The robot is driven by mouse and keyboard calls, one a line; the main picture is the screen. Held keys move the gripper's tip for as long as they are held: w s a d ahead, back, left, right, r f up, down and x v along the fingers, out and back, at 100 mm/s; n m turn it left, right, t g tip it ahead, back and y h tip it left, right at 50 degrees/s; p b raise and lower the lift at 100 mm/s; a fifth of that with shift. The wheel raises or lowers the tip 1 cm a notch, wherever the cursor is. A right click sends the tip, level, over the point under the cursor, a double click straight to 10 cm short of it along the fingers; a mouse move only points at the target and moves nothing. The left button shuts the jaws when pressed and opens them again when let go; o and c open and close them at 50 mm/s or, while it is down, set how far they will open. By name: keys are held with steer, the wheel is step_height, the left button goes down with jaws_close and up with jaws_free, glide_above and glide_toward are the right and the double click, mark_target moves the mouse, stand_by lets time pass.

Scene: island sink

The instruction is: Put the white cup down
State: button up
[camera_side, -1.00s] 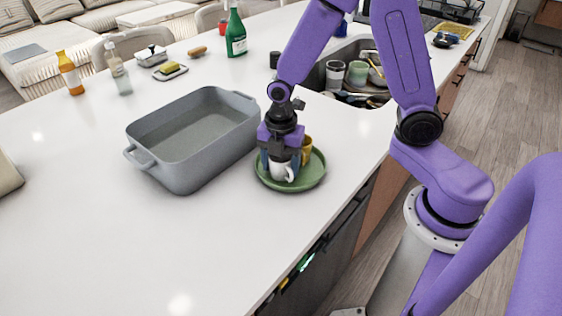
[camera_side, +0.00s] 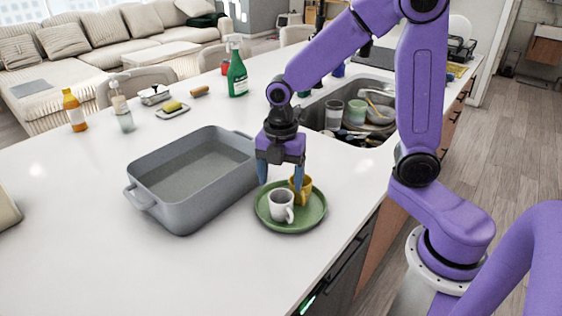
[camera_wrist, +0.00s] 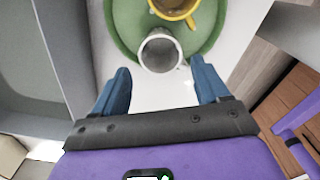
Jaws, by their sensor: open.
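The white cup (camera_side: 281,206) stands upright on a round green plate (camera_side: 270,219), beside a yellow cup (camera_side: 302,189). My gripper (camera_side: 281,182) is open and empty, above and behind the white cup in the side view, with its blue fingers spread and clear of it. In the wrist view the white cup (camera_wrist: 159,52) lies beyond my open fingertips (camera_wrist: 161,80), on the green plate (camera_wrist: 122,12). The yellow cup (camera_wrist: 176,10) is just past it, partly cut off by the frame's top edge.
A grey baking dish (camera_side: 180,215) stands left of the plate. The sink (camera_side: 352,105) with dishes is behind on the right. A green spray bottle (camera_side: 237,75), an orange bottle (camera_side: 74,110) and a soap dispenser (camera_side: 122,110) stand toward the back. The front counter is clear.

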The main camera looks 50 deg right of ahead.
step_height(320, 180, up, 4)
steer(key=shift+s+r, duration=0.1)
steer(key=s+d+m, duration=0.2)
steer(key=s+m, duration=0.7)
steer(key=s, duration=1)
steer(key=shift+s+f+m, duration=0.4)
stand_by(0.4)
